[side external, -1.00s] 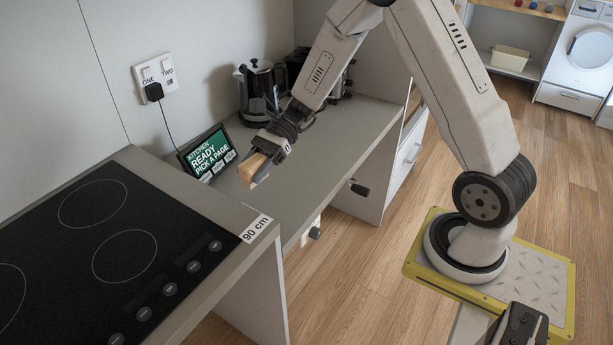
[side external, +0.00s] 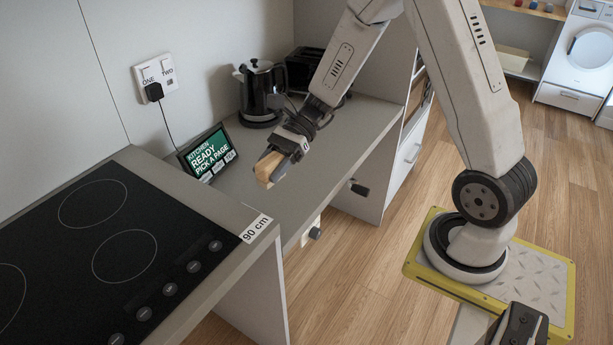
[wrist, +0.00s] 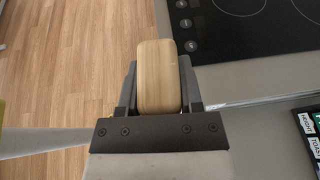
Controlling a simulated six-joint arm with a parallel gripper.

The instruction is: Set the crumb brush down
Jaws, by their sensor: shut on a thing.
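The crumb brush (side external: 266,167) is a light wooden block held in my gripper (side external: 273,163). In the wrist view the brush (wrist: 159,78) sits between the two dark fingers of my gripper (wrist: 159,88), which are shut on its sides. In the side view it is above the grey lower counter (side external: 335,150), near the counter's front edge. I cannot tell how high it hangs. Its bristles do not show in either view.
A black hob (side external: 110,240) with knobs stands on the raised counter at the left. A tablet (side external: 208,152) leans near the wall. A kettle (side external: 262,92) and a dark toaster (side external: 304,68) stand at the back. Crank handles (side external: 359,188) stick out from the counter front.

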